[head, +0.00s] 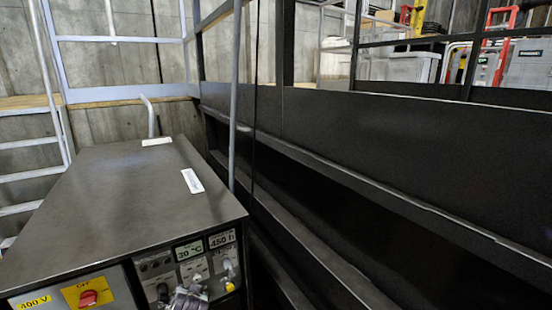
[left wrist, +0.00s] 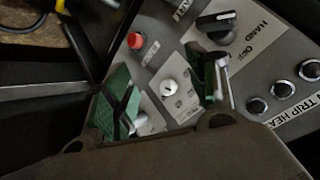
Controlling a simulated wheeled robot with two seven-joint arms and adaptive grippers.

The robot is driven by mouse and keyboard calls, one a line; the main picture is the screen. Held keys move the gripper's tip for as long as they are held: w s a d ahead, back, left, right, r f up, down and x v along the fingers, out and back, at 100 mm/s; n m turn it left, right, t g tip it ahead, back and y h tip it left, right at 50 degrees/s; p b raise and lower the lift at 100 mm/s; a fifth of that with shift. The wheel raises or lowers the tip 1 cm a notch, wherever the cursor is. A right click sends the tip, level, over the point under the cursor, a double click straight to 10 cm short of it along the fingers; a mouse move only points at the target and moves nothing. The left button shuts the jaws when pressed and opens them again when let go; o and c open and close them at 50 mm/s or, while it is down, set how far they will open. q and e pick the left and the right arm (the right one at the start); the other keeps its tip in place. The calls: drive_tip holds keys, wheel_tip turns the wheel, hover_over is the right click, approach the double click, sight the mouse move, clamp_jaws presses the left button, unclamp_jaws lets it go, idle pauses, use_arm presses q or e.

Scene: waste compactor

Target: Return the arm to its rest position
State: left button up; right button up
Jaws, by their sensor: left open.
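My left gripper (left wrist: 168,92) is open in the left wrist view, with green pads on its two fingers. The fingers are spread in front of a grey control panel (left wrist: 185,50), on either side of a small white round control (left wrist: 169,86). I cannot tell whether they touch the panel. In the head view, a grey part of my left gripper (head: 188,300) shows at the bottom edge, in front of the cabinet's control panel (head: 157,267). Its fingers are hard to make out there. My right gripper is in neither view.
The panel carries a red button (left wrist: 135,40), a black rotary switch (left wrist: 216,21) and several round black controls. A dark-topped cabinet (head: 115,200) with a red rotary switch (head: 88,298) fills the lower left. A long dark metal structure (head: 400,150) runs along the right.

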use_arm(q)
drive_tip(key=s+d+f+m+g+h, duration=0.1)
drive_tip(key=s+d+f+g+h, duration=0.3)
drive_tip(key=s+d+f, duration=0.45)
drive_tip(key=s+f+g, duration=0.1)
drive_tip(key=s+f, duration=0.4)
drive_tip(key=s, duration=0.3)
drive_tip(key=s+f+g+h+p, duration=0.1)
drive_tip(key=s+f, duration=0.5)
drive_tip(key=s, duration=0.2)
drive_tip(key=shift+a+f, duration=0.25)
drive_tip(key=shift+a, duration=0.05)
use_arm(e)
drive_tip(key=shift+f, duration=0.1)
use_arm(q)
drive_tip(key=shift+f, duration=0.1)
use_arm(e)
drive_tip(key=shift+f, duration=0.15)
